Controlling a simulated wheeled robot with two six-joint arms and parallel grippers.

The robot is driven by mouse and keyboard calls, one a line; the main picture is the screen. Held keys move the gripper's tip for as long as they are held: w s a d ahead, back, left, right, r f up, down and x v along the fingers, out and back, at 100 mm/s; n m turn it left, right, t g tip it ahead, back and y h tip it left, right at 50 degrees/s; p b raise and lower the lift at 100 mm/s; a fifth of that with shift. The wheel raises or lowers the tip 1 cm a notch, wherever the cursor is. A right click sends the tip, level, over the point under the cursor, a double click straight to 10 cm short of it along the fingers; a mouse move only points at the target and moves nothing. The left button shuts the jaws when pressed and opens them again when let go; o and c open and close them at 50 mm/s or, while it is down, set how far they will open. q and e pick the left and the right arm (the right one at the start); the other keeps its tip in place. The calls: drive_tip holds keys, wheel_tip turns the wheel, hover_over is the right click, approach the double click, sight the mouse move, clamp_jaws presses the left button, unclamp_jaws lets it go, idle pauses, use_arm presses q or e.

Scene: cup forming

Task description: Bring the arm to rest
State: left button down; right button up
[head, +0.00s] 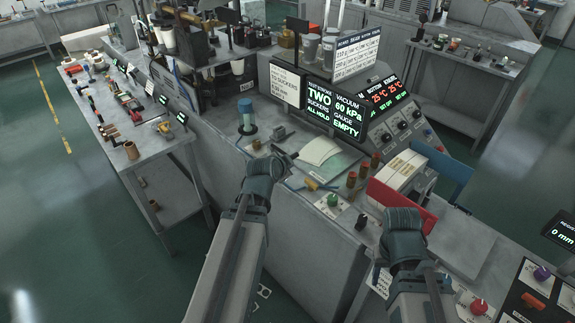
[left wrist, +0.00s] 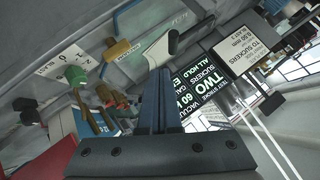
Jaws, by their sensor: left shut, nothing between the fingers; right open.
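A yellow-handled tool (head: 318,185), a green knob (head: 332,200) and brown-topped posts (head: 352,179) stand near the left gripper. A red panel (head: 401,207) rises beside the right wrist. A lit display (head: 335,107) stands behind. A side table (head: 131,151) is at left, with open floor beyond.

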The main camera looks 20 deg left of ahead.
use_arm(q)
drive_tip(key=s+d+f+g+h+b, duration=0.1)
drive_tip(key=s+d+f+g, duration=0.25)
drive_tip(key=d, duration=0.45)
drive_tip(key=s+d+f+g+h+b, duration=0.1)
drive_tip(key=s+d+f+g, duration=0.1)
drive_tip(key=d+f, duration=0.4)
drive_tip(key=s+d+f+n+g+y+b, duration=0.1)
drive_tip(key=s+d+g, duration=0.4)
drive_tip(key=s+d, duration=0.5)
drive_tip(key=s+f+n+y, duration=0.1)
drive_tip(key=s+n, duration=0.1)
drive_tip(key=s, duration=0.2)
drive_tip(key=shift+s+d+f+b, duration=0.15)
drive_tip(key=shift+d+f+b, duration=0.15)
drive_tip(key=shift+f, duration=0.1)
idle(0.6)
